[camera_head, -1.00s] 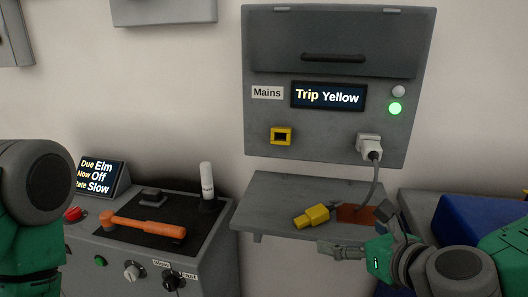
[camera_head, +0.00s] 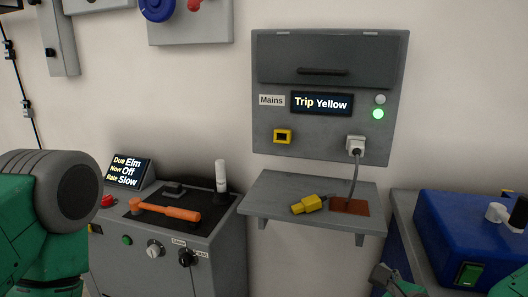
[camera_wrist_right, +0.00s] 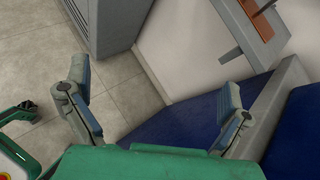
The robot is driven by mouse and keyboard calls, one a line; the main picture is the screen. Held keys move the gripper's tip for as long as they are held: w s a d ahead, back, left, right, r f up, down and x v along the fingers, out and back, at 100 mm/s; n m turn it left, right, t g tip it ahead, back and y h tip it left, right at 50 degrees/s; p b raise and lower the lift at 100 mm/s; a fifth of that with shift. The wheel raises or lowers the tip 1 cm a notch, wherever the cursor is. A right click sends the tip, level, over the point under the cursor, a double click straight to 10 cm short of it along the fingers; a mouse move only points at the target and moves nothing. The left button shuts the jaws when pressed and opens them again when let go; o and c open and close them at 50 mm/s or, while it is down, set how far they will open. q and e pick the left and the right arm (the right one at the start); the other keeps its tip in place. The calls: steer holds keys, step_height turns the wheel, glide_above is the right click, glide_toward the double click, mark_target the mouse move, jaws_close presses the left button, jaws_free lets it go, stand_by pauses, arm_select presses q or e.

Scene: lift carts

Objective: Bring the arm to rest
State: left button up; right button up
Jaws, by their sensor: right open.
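My right gripper (camera_wrist_right: 155,82) is open in the right wrist view, its two fingers spread apart with nothing between them. In the head view only a small part of it shows at the bottom edge, right of centre, below and to the right of the grey shelf (camera_head: 277,208). It is apart from the shelf. My left arm (camera_head: 45,215) comes in at the left edge of the head view; its gripper is out of view.
A yellow plug (camera_head: 306,205) lies on the shelf under a grey panel (camera_head: 330,118) reading "Trip Yellow". A white plug (camera_head: 355,146) sits in the panel. An orange hammer (camera_head: 166,210) lies on the console at left. A blue box (camera_head: 440,225) stands right.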

steer(key=s+d+f+n+g+h, duration=0.1)
steer(key=s+f+n+g, duration=0.6)
steer(key=s+f+n, duration=1)
steer(key=s+d+f+n+g+h, duration=0.3)
steer(key=s+d+f+n, duration=0.4)
steer(key=d+n, duration=0.3)
steer(key=shift+n, duration=0.9)
steer(key=shift+s+d, duration=0.1)
